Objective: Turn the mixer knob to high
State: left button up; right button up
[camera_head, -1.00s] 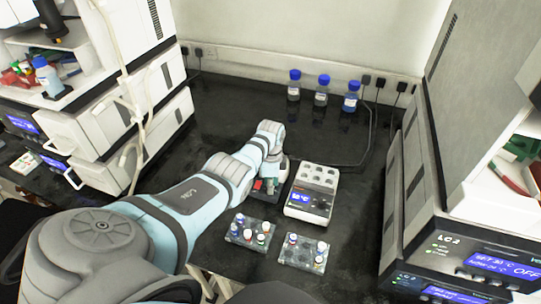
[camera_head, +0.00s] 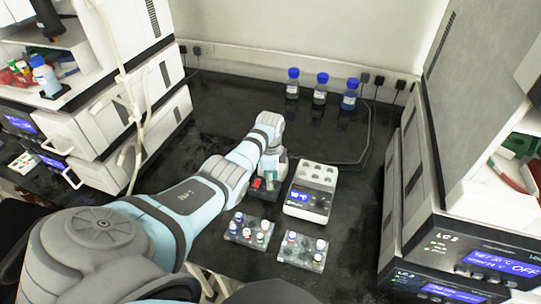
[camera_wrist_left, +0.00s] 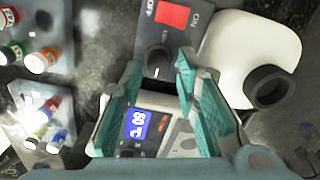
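The mixer (camera_head: 258,184) stands on the dark bench left of the heating block, partly hidden by my left arm. Its grey front shows in the left wrist view (camera_wrist_left: 146,38), with a red ON/OFF switch (camera_wrist_left: 172,14) and a dark round knob (camera_wrist_left: 158,60). Its white body and black round top (camera_wrist_left: 270,87) are at the right there. My left gripper (camera_wrist_left: 158,68) is open, its teal fingers apart on either side of the knob in the picture; I cannot tell whether they touch it. It also shows over the mixer in the head view (camera_head: 271,177). My right gripper is out of view.
A white heating block (camera_head: 312,190) with a blue display stands right of the mixer. Two vial racks (camera_head: 250,231) (camera_head: 303,250) sit in front. Blue-capped bottles (camera_head: 321,90) stand at the back. Instrument stacks (camera_head: 455,180) bound the right side; more stand at the left.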

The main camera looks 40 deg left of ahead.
pick_arm(q)
notch_tip(320, 180, up, 10)
jog(key=shift+f, duration=0.1)
dwell(0.4)
